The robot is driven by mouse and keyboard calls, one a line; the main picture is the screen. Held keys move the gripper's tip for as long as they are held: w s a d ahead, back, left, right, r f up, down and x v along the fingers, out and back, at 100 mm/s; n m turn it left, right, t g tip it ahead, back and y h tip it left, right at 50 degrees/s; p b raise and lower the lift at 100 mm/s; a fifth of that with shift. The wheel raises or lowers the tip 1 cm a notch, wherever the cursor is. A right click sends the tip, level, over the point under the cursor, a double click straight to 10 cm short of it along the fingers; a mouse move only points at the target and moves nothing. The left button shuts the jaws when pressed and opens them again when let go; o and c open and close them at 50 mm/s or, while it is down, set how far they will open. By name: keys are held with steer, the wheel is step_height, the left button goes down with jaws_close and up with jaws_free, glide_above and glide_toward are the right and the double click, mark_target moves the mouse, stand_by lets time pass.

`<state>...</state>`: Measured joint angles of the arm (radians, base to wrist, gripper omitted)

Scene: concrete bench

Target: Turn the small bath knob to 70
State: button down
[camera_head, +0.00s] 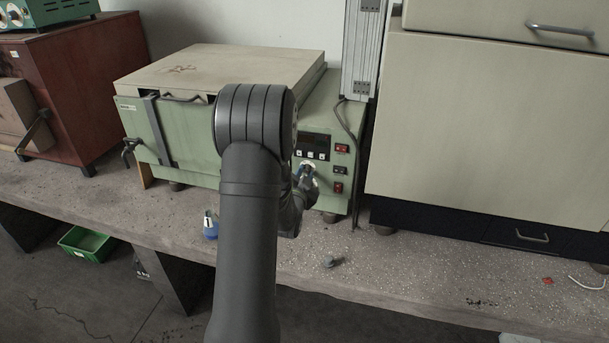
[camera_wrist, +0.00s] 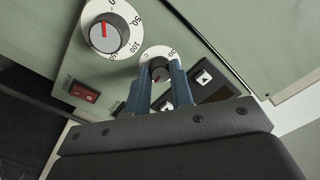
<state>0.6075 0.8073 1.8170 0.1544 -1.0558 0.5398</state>
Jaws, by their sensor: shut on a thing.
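In the head view my gripper (camera_head: 306,172) is at the front panel of the pale green bath (camera_head: 190,135), partly hidden by my arm.
A display (camera_head: 313,146) and red switches (camera_head: 339,187) are close to my gripper. A blue bottle (camera_head: 210,228) and a small grey piece (camera_head: 331,262) are on the bench (camera_head: 430,275). A cabinet (camera_head: 480,130) stands right. The bench front right is mostly clear.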

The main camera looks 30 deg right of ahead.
steer(key=n, duration=0.5)
steer(key=shift+n, duration=0.3)
steer(key=n, duration=0.5)
steer(key=shift+g, duration=0.3)
steer(key=shift+n, duration=0.3)
steer(key=c, duration=1.3)
jaws_free()
steer(key=shift+o, duration=0.2)
steer(key=v, duration=1.7)
steer(key=shift+s, duration=0.2)
